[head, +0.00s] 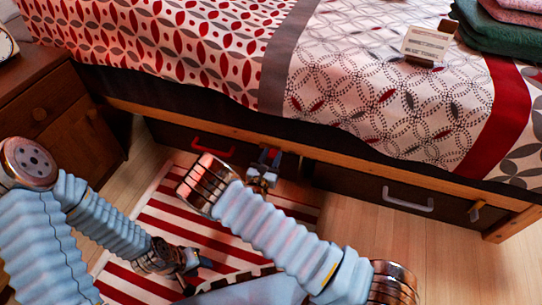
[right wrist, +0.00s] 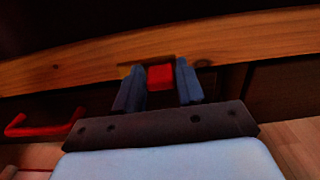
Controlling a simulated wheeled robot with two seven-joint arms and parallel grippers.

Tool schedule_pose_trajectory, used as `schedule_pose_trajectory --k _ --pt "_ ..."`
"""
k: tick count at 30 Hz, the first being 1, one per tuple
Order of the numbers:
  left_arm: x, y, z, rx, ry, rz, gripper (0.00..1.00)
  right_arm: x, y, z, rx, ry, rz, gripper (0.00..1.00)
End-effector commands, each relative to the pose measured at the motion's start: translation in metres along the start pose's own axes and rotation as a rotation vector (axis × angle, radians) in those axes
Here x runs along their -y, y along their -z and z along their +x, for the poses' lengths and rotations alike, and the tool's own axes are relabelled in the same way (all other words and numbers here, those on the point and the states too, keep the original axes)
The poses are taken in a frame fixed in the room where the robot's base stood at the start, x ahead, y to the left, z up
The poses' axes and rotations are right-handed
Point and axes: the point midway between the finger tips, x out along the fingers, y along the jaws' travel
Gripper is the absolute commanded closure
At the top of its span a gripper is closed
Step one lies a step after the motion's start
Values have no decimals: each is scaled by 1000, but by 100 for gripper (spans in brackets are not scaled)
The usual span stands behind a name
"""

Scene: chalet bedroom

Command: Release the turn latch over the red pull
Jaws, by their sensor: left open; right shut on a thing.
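The red pull (head: 213,147) is a bar handle on the dark drawer under the bed. In the right wrist view the red pull (right wrist: 38,125) shows at the left. The turn latch (right wrist: 160,77) is a small red block at the wooden bed rail, to the right of the pull. My right gripper (head: 267,158) is at the rail. In the right wrist view its two dark fingers (right wrist: 160,84) stand on either side of the latch, shut on it. My left gripper (head: 190,276) is open, low over the striped rug, away from the drawers.
A second drawer with a pale handle (head: 408,199) and a yellowish latch (head: 476,211) is at the right. A wooden nightstand (head: 60,120) stands at the left. A striped rug (head: 150,215) covers the floor before the drawers. A card (head: 425,44) and folded cloths (head: 500,28) are on the bed.

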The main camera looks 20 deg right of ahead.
Motion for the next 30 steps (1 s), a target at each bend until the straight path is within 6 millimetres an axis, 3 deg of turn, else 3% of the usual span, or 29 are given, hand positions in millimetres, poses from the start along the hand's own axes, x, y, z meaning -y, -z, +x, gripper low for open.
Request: schedule_pose_trajectory --k 5,6,9,20,23,30 --pt "0 0 1 0 0 0 57 0 0 0 1 0 1 92" --pt "0 0 1 0 0 0 57 0 0 0 1 0 1 55" --pt "0 0 1 0 0 0 57 0 0 0 1 0 2 40" --pt "0 0 0 1 0 0 57 0 0 -6 1 -1 2 40" --pt "-1 0 -3 1 0 0 57 -1 -1 -20 -1 -3 2 40" --pt "-4 0 -10 3 0 0 57 -1 -1 -79 0 -4 1 40"
